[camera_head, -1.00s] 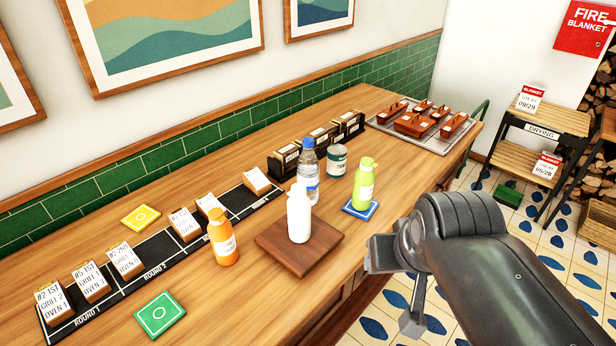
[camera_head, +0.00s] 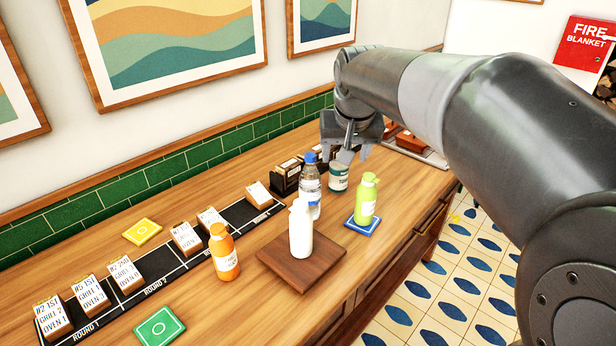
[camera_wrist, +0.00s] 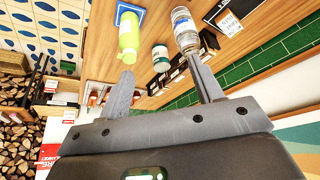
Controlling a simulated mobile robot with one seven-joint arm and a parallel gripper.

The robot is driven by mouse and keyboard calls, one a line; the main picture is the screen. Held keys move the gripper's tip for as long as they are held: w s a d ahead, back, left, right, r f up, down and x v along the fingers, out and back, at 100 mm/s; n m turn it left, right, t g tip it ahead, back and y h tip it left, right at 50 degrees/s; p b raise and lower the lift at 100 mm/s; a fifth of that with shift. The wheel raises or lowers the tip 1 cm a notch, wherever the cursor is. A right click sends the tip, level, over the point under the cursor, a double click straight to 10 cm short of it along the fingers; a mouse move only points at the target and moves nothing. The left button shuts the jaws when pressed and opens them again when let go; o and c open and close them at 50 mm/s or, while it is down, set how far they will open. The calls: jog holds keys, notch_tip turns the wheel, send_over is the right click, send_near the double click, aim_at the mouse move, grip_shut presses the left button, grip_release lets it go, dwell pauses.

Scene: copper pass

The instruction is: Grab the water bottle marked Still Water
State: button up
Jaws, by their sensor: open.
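A clear water bottle (camera_head: 311,190) with a blue cap and a blue-and-white label stands upright on the counter, behind a white bottle; its label text is too small to read. It also shows in the wrist view (camera_wrist: 185,32), near the tip of one finger. My gripper (camera_head: 352,150) is above the counter, just behind and right of the bottle in the head view. In the wrist view its two fingers (camera_wrist: 163,88) are spread wide with nothing between them at the tips. I cannot tell whether a finger touches the bottle.
The white bottle (camera_head: 300,229) stands on a brown board (camera_head: 280,262). A green bottle (camera_head: 366,200) is on a blue coaster (camera_head: 351,225); a can (camera_head: 338,178) stands close behind. An orange bottle (camera_head: 224,254) is left. Black boxes (camera_head: 286,178) line the back.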

send_near(310, 155)
jog(key=f, duration=0.1)
jog(key=x, duration=0.6)
jog(key=shift+w+d, duration=0.25)
jog(key=shift+w, duration=0.05)
jog(key=x, duration=0.5)
jog(key=shift+s+a+f, duration=0.15)
jog(key=shift+a+f, duration=0.05)
grip_shut()
jog(key=shift+r, duration=0.1)
